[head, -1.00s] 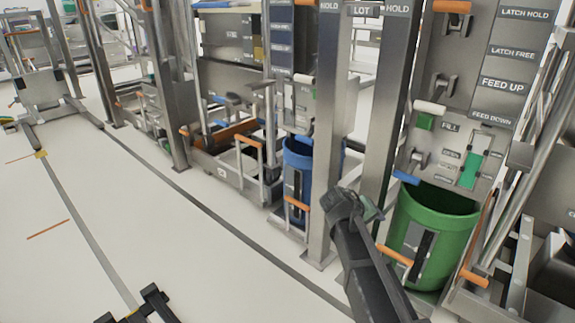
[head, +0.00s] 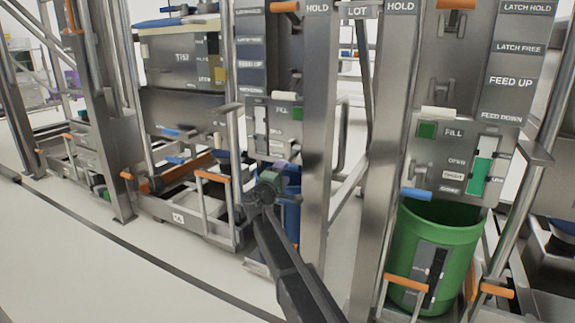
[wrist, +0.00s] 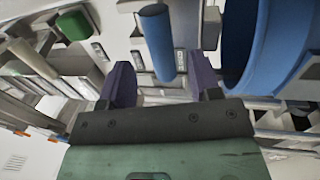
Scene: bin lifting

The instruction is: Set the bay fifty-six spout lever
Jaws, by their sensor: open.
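A blue cylindrical lever handle (wrist: 157,40) shows in the wrist view in front of a pale panel. Its near end lies between the two purple fingers of my gripper (wrist: 162,78), with a gap visible on each side. My gripper is open. In the head view my gripper (head: 270,184) is in front of the blue-bin bay, just below its FILL panel (head: 262,130), and hides the lever there. The blue bin (head: 292,215) stands partly behind my arm, and its wall (wrist: 265,45) curves at the right of the wrist view. I cannot read a bay number.
A right-hand bay has a green bin (head: 435,245), a blue lever (head: 416,194) and a FILL panel. Steel posts (head: 375,150) stand between the bays. Orange-handled frames (head: 212,176) jut out at left. The floor (head: 110,270) at front left is clear.

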